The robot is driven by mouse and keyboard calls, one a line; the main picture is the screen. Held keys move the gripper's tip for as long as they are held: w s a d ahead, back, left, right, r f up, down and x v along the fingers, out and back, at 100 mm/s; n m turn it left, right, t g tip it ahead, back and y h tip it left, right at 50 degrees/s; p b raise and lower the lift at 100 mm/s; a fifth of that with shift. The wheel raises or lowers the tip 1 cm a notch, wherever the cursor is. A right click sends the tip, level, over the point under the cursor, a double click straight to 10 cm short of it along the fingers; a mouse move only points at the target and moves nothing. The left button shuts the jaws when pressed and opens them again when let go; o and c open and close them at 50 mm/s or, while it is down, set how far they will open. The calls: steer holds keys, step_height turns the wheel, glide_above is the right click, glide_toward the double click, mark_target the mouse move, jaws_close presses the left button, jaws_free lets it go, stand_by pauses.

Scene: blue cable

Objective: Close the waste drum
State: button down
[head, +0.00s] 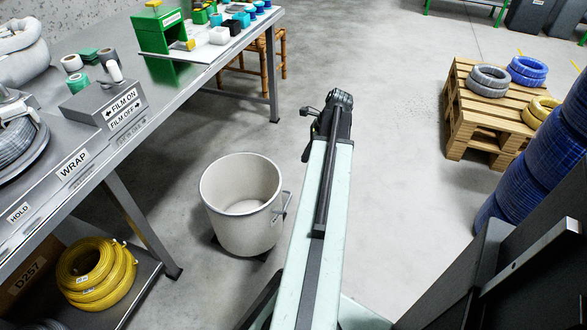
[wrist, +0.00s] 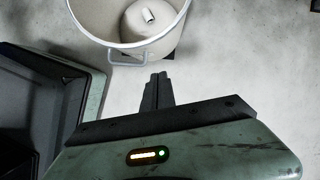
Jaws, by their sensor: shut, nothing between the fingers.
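The waste drum (head: 235,228), an off-white round bin, stands upright on the floor beside the workbench. Its top is open and I see down to its floor. A metal handle (head: 281,207) sticks out on its right side. In the wrist view the drum (wrist: 92,22) is at the top, with its handle (wrist: 128,62) towards me. No lid is in view.
A grey workbench (head: 140,130) runs along the left, with a yellow hose coil (head: 95,272) on its lower shelf. A pallet (head: 470,125) with hose coils and a blue coil stack (head: 550,150) stand at the right. Floor beyond the drum is clear.

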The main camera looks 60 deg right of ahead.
steer(key=w+a+f+b, duration=0.4)
steer(key=w+f+b, duration=0.2)
steer(key=f+b, duration=0.1)
steer(key=shift+w+f, duration=0.15)
steer(key=shift+f, duration=0.55)
